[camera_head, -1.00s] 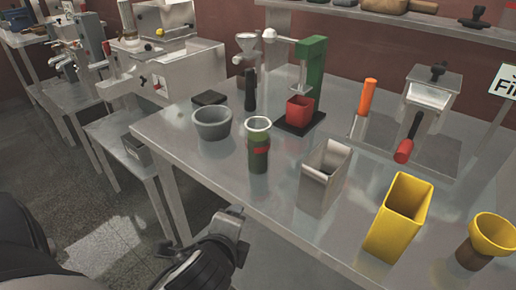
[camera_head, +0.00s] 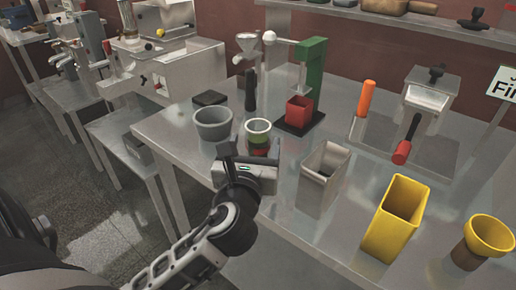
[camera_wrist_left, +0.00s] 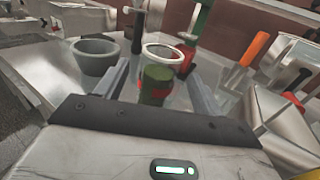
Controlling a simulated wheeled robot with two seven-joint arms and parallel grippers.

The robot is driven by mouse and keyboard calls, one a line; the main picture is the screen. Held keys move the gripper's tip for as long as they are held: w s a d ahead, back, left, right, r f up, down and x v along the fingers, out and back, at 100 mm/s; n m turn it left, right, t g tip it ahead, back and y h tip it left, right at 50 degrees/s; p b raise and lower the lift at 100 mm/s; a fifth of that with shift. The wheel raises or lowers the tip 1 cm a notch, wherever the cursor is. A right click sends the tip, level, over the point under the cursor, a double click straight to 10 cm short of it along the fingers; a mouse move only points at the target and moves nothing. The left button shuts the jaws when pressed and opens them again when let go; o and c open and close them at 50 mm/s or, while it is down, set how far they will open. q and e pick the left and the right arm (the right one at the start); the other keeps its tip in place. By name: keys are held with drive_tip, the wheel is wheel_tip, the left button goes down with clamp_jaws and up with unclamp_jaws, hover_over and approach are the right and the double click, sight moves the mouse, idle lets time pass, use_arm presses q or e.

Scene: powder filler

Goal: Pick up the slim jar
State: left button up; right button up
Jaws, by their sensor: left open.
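The slim jar, a dark green cylinder with a pale rim and a red patch (camera_head: 258,134), stands upright on the steel table near its front edge. My left gripper (camera_head: 247,160) is open just in front of it, and its body hides the jar's lower part in the head view. In the left wrist view the jar (camera_wrist_left: 156,88) appears between the two spread fingers, its rim reaching beyond them. I cannot tell whether the fingers reach around it or touch it. My right gripper is not in view.
A grey bowl (camera_head: 213,124) stands close left of the jar. A dark pestle-like handle (camera_head: 251,90) and a green press (camera_head: 313,75) with a red cup (camera_head: 299,109) are behind. A grey square container (camera_head: 325,165) is to the right, then a yellow one (camera_head: 398,218).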

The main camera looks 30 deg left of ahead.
sight(260, 128)
use_arm(q)
drive_tip(key=shift+p+x, duration=0.3)
drive_tip(key=shift+x, duration=3.1)
drive_tip(key=shift+f, duration=0.1)
drive_tip(key=c, duration=1.5)
